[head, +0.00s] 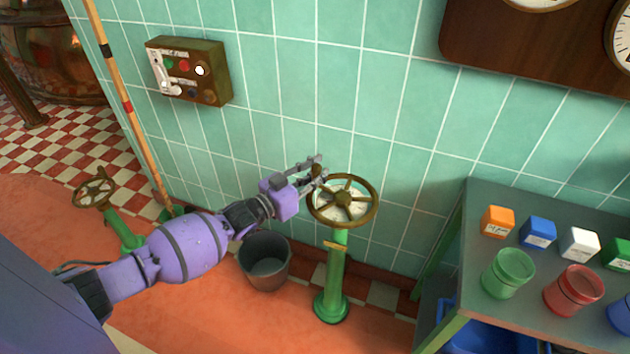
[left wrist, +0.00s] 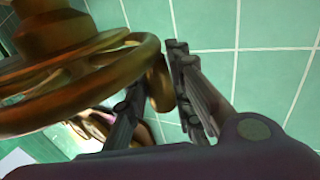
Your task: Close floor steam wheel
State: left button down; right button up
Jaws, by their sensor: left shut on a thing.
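The floor steam wheel (head: 346,196) is a brass handwheel with several spokes on top of a green floor post (head: 334,280). A pale disc shows beneath its spokes. My left gripper (head: 318,170) is at the wheel's left side in the head view, shut on its rim or on the knob there. In the left wrist view the brass wheel (left wrist: 100,85) fills the left side, and a rounded brass knob (left wrist: 160,85) sits between the dark fingers (left wrist: 155,95). The exact contact is partly hidden by the fingers. My right gripper is not in view.
A grey bucket (head: 265,262) stands on the floor left of the post. A second brass wheel (head: 95,187) on a green post is at the far left. A table (head: 480,285) with jars and small boxes stands right. A switch box (head: 188,70) hangs on the tiled wall.

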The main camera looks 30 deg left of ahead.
pick_arm(q)
jog(key=shift+w+d+f+b, duration=0.1)
jog(key=shift+w+f+b, duration=0.1)
jog(key=shift+w+b, duration=0.1)
jog(key=shift+w+d+m+g+h+b, duration=0.15)
jog(key=shift+w+m+g+h+b, duration=0.25)
jog(key=shift+m+g+h+b, duration=0.45)
jog(key=shift+w+d+t+h, duration=0.1)
jog(key=shift+d+t+h, duration=0.1)
jog(key=shift+t+h, duration=0.15)
jog(key=shift+w+d+r, duration=0.1)
jog(key=shift+w+d, duration=0.05)
jog(key=shift+w, duration=0.15)
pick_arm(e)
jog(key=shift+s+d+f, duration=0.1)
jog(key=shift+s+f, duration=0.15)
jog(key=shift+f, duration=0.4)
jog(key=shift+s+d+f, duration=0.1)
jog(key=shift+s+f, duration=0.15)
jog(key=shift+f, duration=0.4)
pick_arm(q)
jog(key=c, duration=1.6)
grip_release()
jog(key=shift+w, duration=0.1)
jog(key=shift+o, duration=0.2)
jog(key=shift+r, duration=0.1)
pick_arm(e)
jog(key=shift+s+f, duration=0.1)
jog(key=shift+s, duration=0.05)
